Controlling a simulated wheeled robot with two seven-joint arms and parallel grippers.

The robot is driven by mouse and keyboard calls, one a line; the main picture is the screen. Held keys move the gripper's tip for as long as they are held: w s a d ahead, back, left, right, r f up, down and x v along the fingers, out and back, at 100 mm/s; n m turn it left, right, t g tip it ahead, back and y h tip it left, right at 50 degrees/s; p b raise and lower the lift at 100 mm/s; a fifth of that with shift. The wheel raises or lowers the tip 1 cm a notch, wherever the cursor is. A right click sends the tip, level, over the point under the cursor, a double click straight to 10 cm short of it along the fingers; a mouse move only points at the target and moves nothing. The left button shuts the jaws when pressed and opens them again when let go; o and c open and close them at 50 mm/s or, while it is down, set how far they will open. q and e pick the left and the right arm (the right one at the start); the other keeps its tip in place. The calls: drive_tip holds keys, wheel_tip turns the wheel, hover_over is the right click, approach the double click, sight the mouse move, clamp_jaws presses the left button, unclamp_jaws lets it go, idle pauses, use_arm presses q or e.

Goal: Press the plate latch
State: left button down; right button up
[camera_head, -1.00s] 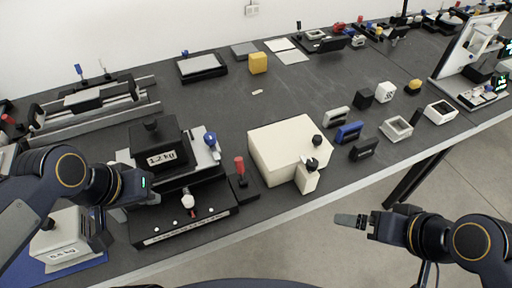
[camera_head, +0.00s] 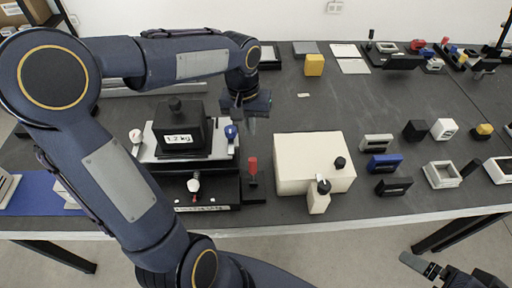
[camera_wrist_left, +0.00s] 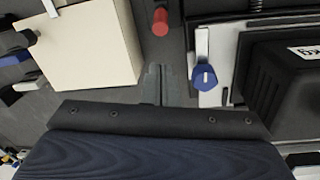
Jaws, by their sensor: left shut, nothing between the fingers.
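The plate (camera_head: 148,145) is a light metal sheet on a black stand, with a 1.2 kg black weight (camera_head: 182,140) on it. A small lever with a blue knob (camera_head: 231,132) is at its right edge and a white-knobbed one (camera_head: 135,136) at its left. Which one is the plate latch I cannot tell. My left gripper (camera_head: 249,112) is shut and empty, above and behind the blue knob. In the left wrist view its fingertips (camera_wrist_left: 155,84) are beside the blue knob (camera_wrist_left: 205,78), apart from it. My right gripper (camera_head: 421,266) is off the table's front edge; its jaw state is unclear.
A red-knobbed lever (camera_head: 252,168) stands on a black block right of the stand. A cream box (camera_head: 305,155) with black knobs is further right. A white-knobbed handle (camera_head: 194,186) is on the stand's front. Several small blocks lie to the right.

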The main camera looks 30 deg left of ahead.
sight(255, 167)
use_arm(q)
wheel_tip(255, 167, down, 10)
drive_tip(key=shift+w+d, duration=0.15)
drive_tip(key=shift+d, duration=0.2)
idle(0.4)
drive_tip(key=s+d+t+y+b, duration=0.1)
drive_tip(key=t+b, duration=0.1)
drive_tip(key=b, duration=0.4)
drive_tip(key=s+d+t+y+b, duration=0.1)
drive_tip(key=s+t+b, duration=0.1)
drive_tip(key=b, duration=0.4)
drive_tip(key=s+d+t+y+b, duration=0.1)
drive_tip(key=s+t+b, duration=0.1)
drive_tip(key=b, duration=0.4)
drive_tip(key=shift+s+d+r+y+b, duration=0.2)
drive_tip(key=shift+s+r+y+b, duration=0.05)
drive_tip(key=shift+y+b, duration=0.1)
drive_tip(key=shift+s+d+r+t+y+b, duration=0.25)
drive_tip(key=shift+t+b, duration=0.25)
drive_tip(key=shift+b, duration=0.4)
drive_tip(key=shift+r, duration=0.1)
